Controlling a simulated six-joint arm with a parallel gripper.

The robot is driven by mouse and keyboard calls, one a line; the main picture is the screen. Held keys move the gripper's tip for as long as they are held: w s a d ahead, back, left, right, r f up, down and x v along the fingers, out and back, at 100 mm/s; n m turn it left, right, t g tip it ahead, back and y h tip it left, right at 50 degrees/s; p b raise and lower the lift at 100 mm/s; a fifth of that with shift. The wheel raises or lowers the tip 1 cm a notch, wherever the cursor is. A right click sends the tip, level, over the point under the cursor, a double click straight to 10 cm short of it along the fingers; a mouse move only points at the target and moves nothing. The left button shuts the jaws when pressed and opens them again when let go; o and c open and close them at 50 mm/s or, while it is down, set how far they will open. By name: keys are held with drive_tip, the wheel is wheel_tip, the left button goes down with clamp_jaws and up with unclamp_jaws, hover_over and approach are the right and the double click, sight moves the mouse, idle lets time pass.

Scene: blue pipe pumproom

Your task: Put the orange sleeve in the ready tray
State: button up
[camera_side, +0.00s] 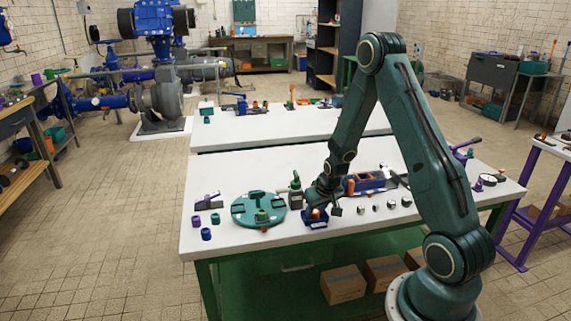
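My gripper (322,206) points down over the front middle of the white table, just above a small dark blue tray (316,224). An orange piece (316,214), which looks like the orange sleeve, shows at the gripper's fingers, in or just over that tray. I cannot tell whether the fingers grip it or whether it rests on the tray floor. The fingers are small and partly cover it. No label shows which tray is the ready tray.
A round green fixture (243,207) stands left of my gripper, with a dark green upright part (295,190) between. Purple and blue sleeves (206,234) sit farther left. A blue box (370,181) and several small metal pieces (376,208) lie to the right.

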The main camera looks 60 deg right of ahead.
drive_tip(key=shift+r, duration=0.1)
drive_tip(key=v, duration=1.2)
idle(0.4)
drive_tip(key=shift+w+a, duration=0.1)
idle(0.4)
drive_tip(key=s+a+r+n+t, duration=0.1)
drive_tip(key=s+a+r+n, duration=0.2)
drive_tip(key=a+r, duration=1)
drive_tip(key=s+a+r+n+y, duration=0.2)
drive_tip(key=s+a+r, duration=0.3)
drive_tip(key=s+a, duration=0.4)
drive_tip(key=shift+s+r+n+t, duration=0.15)
drive_tip(key=shift+s+n+t, duration=0.25)
drive_tip(key=shift+s, duration=1)
drive_tip(key=shift+a, duration=0.15)
